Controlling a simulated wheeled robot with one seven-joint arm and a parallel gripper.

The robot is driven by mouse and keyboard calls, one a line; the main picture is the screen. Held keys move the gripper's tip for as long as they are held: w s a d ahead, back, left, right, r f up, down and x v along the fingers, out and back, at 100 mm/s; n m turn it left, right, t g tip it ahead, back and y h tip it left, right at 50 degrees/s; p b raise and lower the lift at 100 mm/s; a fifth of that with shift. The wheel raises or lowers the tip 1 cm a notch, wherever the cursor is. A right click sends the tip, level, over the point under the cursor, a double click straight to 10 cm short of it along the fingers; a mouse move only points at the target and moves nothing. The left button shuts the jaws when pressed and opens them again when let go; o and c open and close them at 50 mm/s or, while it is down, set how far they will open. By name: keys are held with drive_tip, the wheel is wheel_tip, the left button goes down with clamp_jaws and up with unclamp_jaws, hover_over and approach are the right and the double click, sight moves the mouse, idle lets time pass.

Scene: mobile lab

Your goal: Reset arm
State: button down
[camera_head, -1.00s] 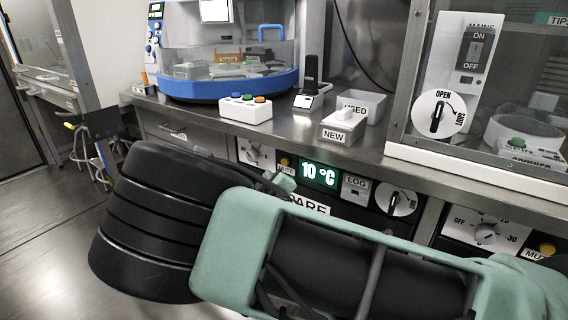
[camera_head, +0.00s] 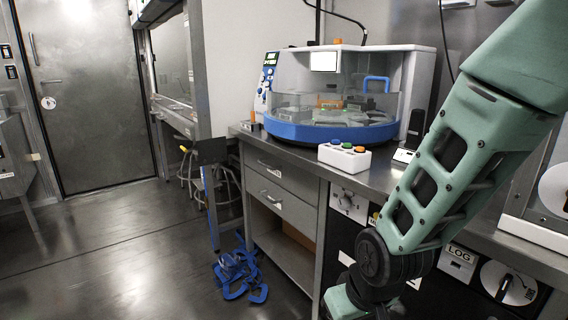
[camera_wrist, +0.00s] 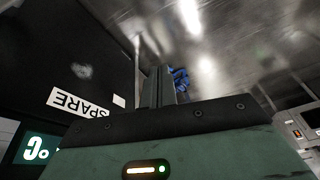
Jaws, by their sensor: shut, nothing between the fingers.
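My gripper (camera_wrist: 160,86) shows in the wrist view, its narrow grey fingers together with nothing between them. They point away over the metal floor, beside a dark cabinet front with an upside-down SPARE label (camera_wrist: 80,102). My green arm (camera_head: 440,180) comes down from the upper right in the head view, in front of the bench. Its lower end runs out of the bottom of that view, so the fingers are hidden there.
The steel bench (camera_head: 385,174) bears a blue and white machine (camera_head: 330,132) and a white button box (camera_head: 344,157). Blue objects (camera_head: 240,272) lie on the floor by the drawer cabinet (camera_head: 283,205). The floor (camera_head: 120,250) at left is mostly clear.

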drive_tip(key=s+d+r+n+g+h+p, duration=0.1)
drive_tip(key=s+d+r+n+g, duration=0.1)
drive_tip(key=s+r, duration=0.5)
drive_tip(key=s+d+r+n+g, duration=0.15)
drive_tip(key=s+r, duration=0.35)
drive_tip(key=s, duration=0.5)
wheel_tip(320, 180, up, 22)
drive_tip(key=p, duration=2.3)
drive_tip(key=shift+w+r, duration=0.2)
drive_tip(key=shift+w, duration=0.15)
